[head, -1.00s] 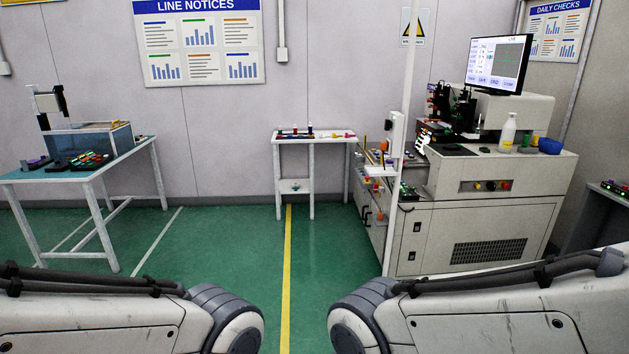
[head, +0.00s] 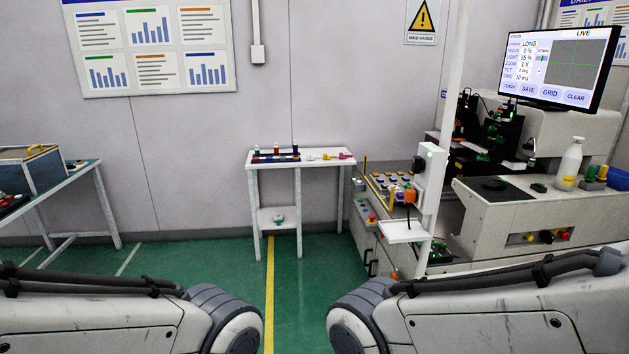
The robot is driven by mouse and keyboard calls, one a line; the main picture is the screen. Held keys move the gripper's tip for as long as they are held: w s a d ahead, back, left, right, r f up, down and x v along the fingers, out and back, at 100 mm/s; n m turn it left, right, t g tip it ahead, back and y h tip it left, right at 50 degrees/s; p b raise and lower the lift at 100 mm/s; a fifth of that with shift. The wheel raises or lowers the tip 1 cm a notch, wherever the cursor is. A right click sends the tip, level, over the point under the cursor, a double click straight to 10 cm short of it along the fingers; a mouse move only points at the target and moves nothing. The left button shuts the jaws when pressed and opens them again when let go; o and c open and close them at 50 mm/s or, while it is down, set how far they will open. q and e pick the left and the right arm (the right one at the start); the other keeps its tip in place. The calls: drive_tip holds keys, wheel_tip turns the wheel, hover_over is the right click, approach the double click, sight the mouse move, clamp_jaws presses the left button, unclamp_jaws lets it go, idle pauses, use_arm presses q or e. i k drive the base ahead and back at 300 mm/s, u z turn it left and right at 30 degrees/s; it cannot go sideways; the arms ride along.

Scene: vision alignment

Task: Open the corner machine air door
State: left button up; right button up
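The corner machine (head: 505,215) stands at the right, a pale cabinet with a monitor on top. A control panel (head: 385,187) with several buttons covers the top of its left part. Below that, a pale front face with dark handles (head: 371,263) shows partly. I cannot tell for sure which panel is the air door, and none looks swung open. My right arm hides the lower part of the machine. Both my arms reach in at the bottom corners, but neither gripper is in view.
A small white table (head: 270,168) with bottles and tools stands against the back wall. A blue-topped bench (head: 85,180) is at the left. A white post (head: 446,130) with a box and small shelf (head: 403,232) rises before the machine. Green floor lies clear around the yellow line (head: 269,290).

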sight(367, 242)
drive_tip(key=z, duration=0.05)
drive_tip(key=i, duration=3.6)
